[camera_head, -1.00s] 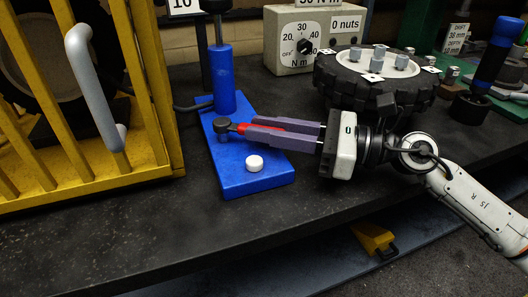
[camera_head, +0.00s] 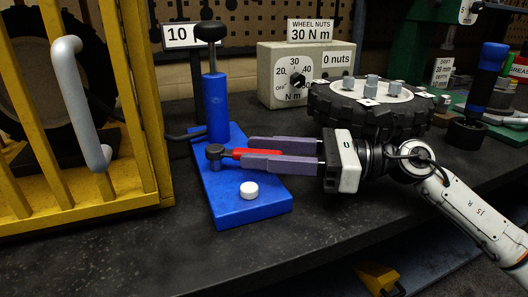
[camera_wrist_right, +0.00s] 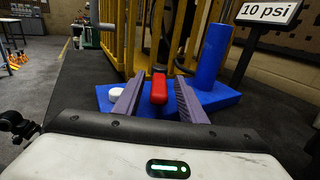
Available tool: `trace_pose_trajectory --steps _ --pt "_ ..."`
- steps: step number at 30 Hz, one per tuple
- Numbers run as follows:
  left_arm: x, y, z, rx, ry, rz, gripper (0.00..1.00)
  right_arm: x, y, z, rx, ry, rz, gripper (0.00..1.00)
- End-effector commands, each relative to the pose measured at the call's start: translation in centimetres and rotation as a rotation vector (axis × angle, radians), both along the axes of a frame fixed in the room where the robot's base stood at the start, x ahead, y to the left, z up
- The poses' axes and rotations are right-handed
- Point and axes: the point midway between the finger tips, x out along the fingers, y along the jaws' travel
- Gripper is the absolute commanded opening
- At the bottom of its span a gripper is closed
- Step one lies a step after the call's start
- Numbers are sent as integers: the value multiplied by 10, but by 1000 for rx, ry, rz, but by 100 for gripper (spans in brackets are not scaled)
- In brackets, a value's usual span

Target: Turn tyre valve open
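The tyre valve has a red lever (camera_head: 257,153) on a dark round pivot (camera_head: 215,153), mounted on the blue base plate (camera_head: 240,210). The lever points right from the pivot. My right gripper (camera_head: 245,153) reaches in from the right, with one purple finger on each side of the lever. In the right wrist view the red lever (camera_wrist_right: 159,88) stands between the two fingers, with a gap on both sides. The right gripper is open around it. My left gripper is not in view.
A blue pump cylinder (camera_head: 216,105) stands behind the valve, near a "10 psi" sign (camera_wrist_right: 269,12). A white knob (camera_head: 249,190) sits on the base plate's front. A yellow cage (camera_head: 150,120) is left; a tyre (camera_head: 365,115) lies behind my right wrist. The front bench is clear.

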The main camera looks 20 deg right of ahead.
Motion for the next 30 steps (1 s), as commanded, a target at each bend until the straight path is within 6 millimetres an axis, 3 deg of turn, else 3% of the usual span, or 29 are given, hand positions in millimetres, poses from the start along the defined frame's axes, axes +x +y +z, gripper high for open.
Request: trace_pose_trajectory --steps 8,21,30 --pt "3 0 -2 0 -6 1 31 -4 -7 -2 0 2 0 38" --pt "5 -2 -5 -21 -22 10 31 -40 -65 -2 1 3 -1 38" --pt "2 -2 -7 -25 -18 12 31 -54 -86 0 1 0 0 38"
